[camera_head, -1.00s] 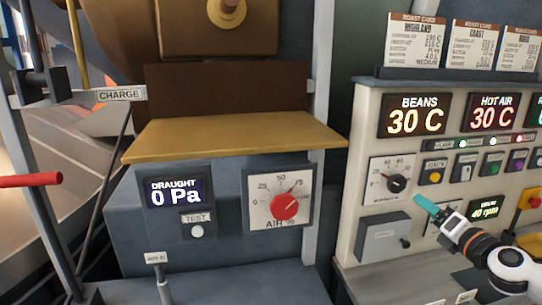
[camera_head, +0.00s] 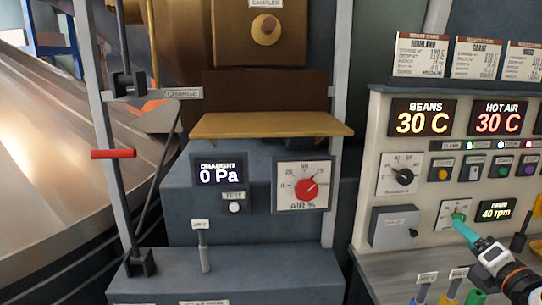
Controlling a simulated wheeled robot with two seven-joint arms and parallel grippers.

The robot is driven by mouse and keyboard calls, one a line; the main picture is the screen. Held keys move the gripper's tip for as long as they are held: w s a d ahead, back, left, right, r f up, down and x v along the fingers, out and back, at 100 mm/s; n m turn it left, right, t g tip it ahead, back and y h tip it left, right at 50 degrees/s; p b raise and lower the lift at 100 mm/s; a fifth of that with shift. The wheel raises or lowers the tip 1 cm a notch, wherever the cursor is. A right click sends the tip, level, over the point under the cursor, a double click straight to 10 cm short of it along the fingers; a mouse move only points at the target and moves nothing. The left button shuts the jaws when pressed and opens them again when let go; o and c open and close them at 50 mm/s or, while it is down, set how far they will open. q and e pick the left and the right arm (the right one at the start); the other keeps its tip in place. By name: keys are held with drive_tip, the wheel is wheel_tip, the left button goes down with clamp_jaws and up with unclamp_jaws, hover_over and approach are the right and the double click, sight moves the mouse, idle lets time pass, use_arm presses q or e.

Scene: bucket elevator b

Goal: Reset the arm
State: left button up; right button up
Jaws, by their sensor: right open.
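My right arm comes in from the lower right, with a white and dark wrist with an orange ring. My right gripper (camera_head: 460,224) has teal fingers and is open. My left arm and gripper are not in view.
The roaster panel (camera_head: 372,150) carries "30 C" displays, a black-knobbed dial (camera_head: 402,176), coloured buttons and a grey box (camera_head: 394,228). Left are a brass-coloured shelf (camera_head: 270,125), a red air dial (camera_head: 308,189), a red handle (camera_head: 113,154) and an upright lever (camera_head: 204,254).

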drive_tip(key=s+a+f+m+g+h, duration=0.25)
drive_tip(key=s+a+f+m, duration=0.3)
drive_tip(key=f+m, duration=0.35)
drive_tip(key=s+a+f+m+g+h, duration=0.25)
drive_tip(key=s+a+f+m, duration=0.35)
drive_tip(key=f, duration=0.6)
drive_tip(key=s+a+f+m+g+y, duration=0.2)
drive_tip(key=s+a+f+m+g, duration=0.3)
drive_tip(key=s, duration=0.5)
drive_tip(key=s+a+f+m+g+y, duration=0.25)
drive_tip(key=s+a+m+g, duration=0.3)
drive_tip(key=s, duration=0.35)
wheel_tip(320, 180, down, 28)
drive_tip(key=s, duration=0.2)
drive_tip(key=s+d+f+g, duration=0.1)
drive_tip(key=s+d+f, duration=0.1)
drive_tip(key=s+f, duration=1.2)
drive_tip(key=shift+s+d+f, duration=0.2)
drive_tip(key=shift+s+f, duration=0.05)
drive_tip(key=shift+s, duration=0.55)
